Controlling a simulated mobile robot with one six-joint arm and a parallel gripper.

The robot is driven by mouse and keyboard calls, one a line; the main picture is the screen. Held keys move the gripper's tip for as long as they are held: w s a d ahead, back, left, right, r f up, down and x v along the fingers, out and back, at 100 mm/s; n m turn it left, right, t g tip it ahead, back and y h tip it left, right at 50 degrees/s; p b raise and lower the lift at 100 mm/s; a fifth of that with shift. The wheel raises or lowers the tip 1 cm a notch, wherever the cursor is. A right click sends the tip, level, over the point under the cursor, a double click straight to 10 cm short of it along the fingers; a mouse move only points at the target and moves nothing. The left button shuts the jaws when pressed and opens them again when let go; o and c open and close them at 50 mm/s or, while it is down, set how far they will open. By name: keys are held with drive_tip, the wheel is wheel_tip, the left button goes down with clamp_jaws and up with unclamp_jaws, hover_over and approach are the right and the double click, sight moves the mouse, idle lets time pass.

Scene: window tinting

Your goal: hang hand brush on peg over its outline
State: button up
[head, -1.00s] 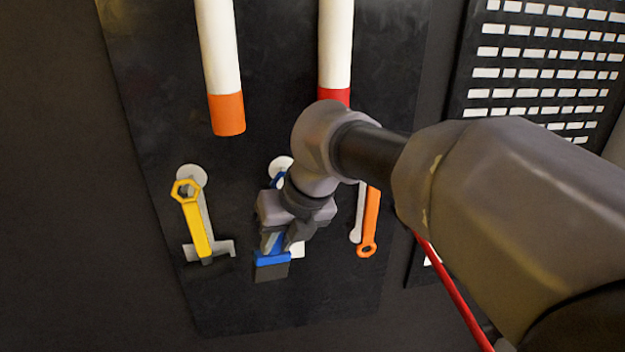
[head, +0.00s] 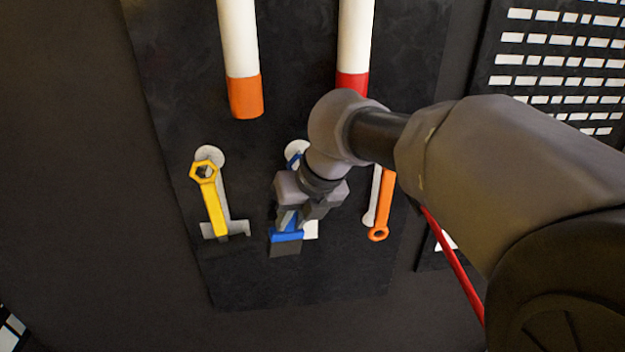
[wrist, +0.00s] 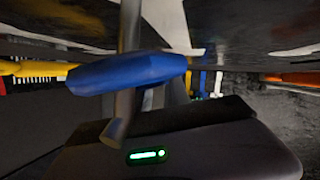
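The hand brush (head: 287,236) has a blue handle and a dark bristle block, and is upright against the black tool panel (head: 250,278). My gripper (head: 301,216) is shut on its handle, one finger on each side. The brush's pale outline (head: 311,229) shows beside it at lower right, with its round top just above the blue ring. In the wrist view the blue handle end (wrist: 125,73) crosses the picture, and a grey post meets it from the panel side. My arm hides much of the handle; whether the post passes through the ring is unclear.
A yellow wrench (head: 212,208) is on the panel to the left and an orange wrench (head: 384,208) to the right, close to my gripper. Two white tubes, orange-tipped (head: 245,96) and red-tipped (head: 353,80), are above. The panel below the brush is bare.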

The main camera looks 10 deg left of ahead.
drive_tip(key=o, duration=0.5)
